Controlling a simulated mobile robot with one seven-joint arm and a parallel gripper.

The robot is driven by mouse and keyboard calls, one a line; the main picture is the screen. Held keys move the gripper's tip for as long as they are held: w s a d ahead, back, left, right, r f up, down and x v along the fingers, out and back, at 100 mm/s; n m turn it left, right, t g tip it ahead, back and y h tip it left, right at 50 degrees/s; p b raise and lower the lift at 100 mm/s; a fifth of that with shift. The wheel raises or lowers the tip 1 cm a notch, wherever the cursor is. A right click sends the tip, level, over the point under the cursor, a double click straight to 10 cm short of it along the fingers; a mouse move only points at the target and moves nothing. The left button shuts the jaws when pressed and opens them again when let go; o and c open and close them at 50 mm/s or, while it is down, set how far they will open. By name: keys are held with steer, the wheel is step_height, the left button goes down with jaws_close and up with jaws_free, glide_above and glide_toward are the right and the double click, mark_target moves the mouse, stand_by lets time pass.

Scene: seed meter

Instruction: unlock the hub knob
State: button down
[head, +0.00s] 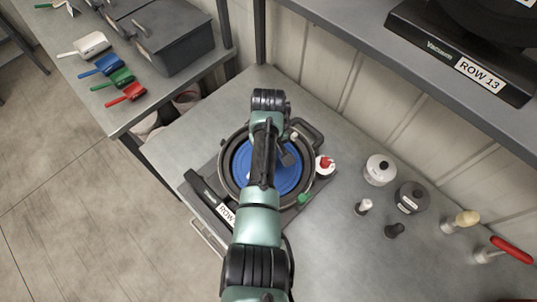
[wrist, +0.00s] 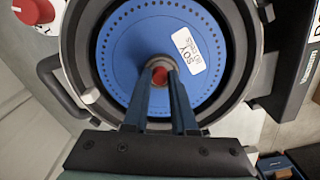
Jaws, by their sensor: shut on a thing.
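The seed meter's blue disc (wrist: 115,60) lies in its round dark housing (wrist: 242,80), with a white label reading SOY (wrist: 188,50) on its face. The blue disc also shows in the head view (head: 291,180), partly covered by my arm. The hub knob (wrist: 160,76) is at the disc's centre, with red showing between my fingers and a grey-brown collar around it. My gripper (wrist: 160,72) is shut on the hub knob, one finger on each side. In the head view my arm hides the knob. Whether the knob is locked cannot be told.
A red-topped white dial (head: 325,166) and a green knob (head: 305,198) sit by the housing. A white-lidded pot (head: 379,170), a dark pot (head: 411,198) and handled tools stand to the right. A shelf holding a ROW 13 unit (head: 460,60) overhangs the back right.

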steer(key=shift+w+r+n, duration=0.1)
steer(key=shift+n, duration=2)
steer(key=c, duration=0.7)
jaws_free()
step_height(320, 180, up, 13)
steer(key=b, duration=0.1)
steer(key=shift+b, duration=0.4)
